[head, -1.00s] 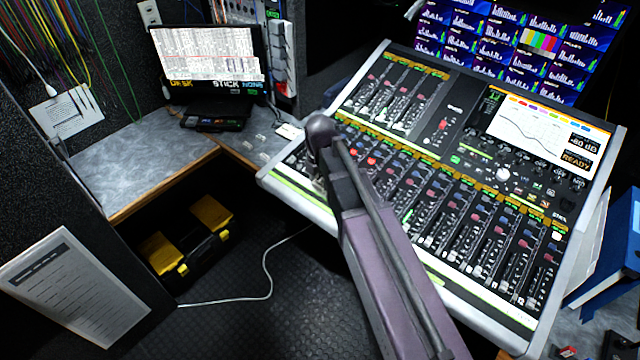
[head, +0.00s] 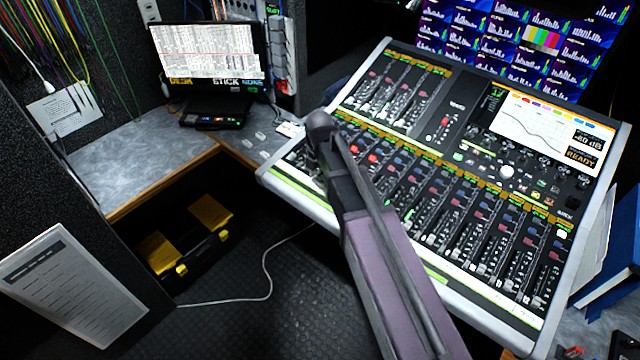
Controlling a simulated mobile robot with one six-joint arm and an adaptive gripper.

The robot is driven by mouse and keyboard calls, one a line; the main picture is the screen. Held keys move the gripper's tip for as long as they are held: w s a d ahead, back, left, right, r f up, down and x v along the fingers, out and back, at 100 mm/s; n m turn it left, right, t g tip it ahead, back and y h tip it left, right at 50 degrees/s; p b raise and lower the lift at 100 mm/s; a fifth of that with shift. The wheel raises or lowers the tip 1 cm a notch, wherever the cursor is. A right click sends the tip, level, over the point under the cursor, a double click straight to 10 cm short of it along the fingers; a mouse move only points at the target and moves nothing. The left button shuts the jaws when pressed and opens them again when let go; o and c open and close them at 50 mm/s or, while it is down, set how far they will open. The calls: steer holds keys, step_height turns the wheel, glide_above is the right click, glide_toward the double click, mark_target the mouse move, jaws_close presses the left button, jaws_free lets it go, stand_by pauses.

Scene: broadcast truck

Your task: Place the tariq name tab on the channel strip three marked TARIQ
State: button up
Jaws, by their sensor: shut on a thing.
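The mixing console (head: 292,196) stands tilted in the middle and right, with rows of channel strips and a pale scribble band along its near edge. My arm reaches from the bottom up over its left end. Only a sliver of my gripper (head: 318,181) shows beside my arm, low over the leftmost strips. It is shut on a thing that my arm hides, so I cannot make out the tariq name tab. The TARIQ marking and strip three cannot be read here. Small pale pieces (head: 261,136) lie on the grey desk left of the console; their lettering is too small.
The grey desk (head: 130,165) with a monitor (head: 208,55) is at the left. Below it is a black case with yellow parts (head: 211,212). A white cable (head: 266,270) runs over the floor. A blue binder (head: 608,290) stands right of the console.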

mark_target(320, 179)
steer(key=shift+f+b, duration=0.45)
steer(key=shift+f, duration=0.3)
steer(key=shift+f, duration=0.1)
steer(key=o, duration=0.9)
steer(key=shift+c, duration=0.2)
step_height(320, 179, up, 12)
steer(key=p, duration=1.2)
stand_by(0.3)
